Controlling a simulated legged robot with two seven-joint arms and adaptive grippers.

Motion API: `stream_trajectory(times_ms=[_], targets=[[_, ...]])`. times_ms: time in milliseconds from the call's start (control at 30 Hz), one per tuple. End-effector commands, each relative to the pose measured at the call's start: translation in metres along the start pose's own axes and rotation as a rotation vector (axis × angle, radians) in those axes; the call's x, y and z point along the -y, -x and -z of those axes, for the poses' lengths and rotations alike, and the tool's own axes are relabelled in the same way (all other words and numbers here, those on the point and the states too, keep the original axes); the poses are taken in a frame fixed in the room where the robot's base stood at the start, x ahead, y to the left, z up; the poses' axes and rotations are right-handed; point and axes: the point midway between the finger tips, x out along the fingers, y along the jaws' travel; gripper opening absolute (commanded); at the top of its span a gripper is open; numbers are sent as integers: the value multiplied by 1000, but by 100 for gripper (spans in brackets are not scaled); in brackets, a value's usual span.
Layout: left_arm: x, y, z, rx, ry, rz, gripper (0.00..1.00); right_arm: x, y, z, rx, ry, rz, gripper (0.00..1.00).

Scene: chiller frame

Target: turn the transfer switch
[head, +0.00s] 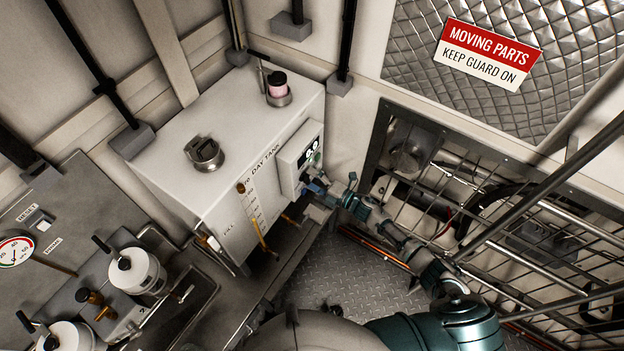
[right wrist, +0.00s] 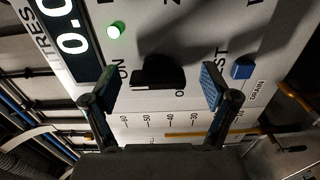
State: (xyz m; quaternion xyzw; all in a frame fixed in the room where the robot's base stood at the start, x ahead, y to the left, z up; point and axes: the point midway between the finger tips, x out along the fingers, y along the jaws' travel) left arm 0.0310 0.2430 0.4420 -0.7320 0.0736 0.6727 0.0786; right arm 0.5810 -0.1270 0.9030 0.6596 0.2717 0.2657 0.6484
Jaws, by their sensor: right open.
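The transfer switch is a black rotary knob (right wrist: 158,72) on a pale panel in the right wrist view. Printed letters beside it are partly hidden. In the head view the panel is the front of a small control box (head: 298,158) on the white day tank; the knob is too small to make out there. My right gripper (head: 318,190) is at the box's lower right. In the right wrist view its open fingers (right wrist: 160,88) stand on either side of the knob, with a gap on both sides. My left gripper is not in view.
A lit green lamp (right wrist: 115,30), a digital display (right wrist: 73,40) and a blue button (right wrist: 242,69) sit near the knob. A yellow-handled gauge cock (head: 265,243) is below the box. A barred guard (head: 500,205) stands to the right.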

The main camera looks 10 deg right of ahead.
Motion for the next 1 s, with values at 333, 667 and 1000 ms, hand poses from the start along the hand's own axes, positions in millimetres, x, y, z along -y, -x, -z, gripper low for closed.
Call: stream_trajectory(times_ms=[333,667,1000], targets=[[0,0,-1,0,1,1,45,2,42,-1,1,-1,3,85],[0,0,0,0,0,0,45,3,107,-2,0,-4,2,85],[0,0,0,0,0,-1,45,2,119,-2,0,-2,1,85]])
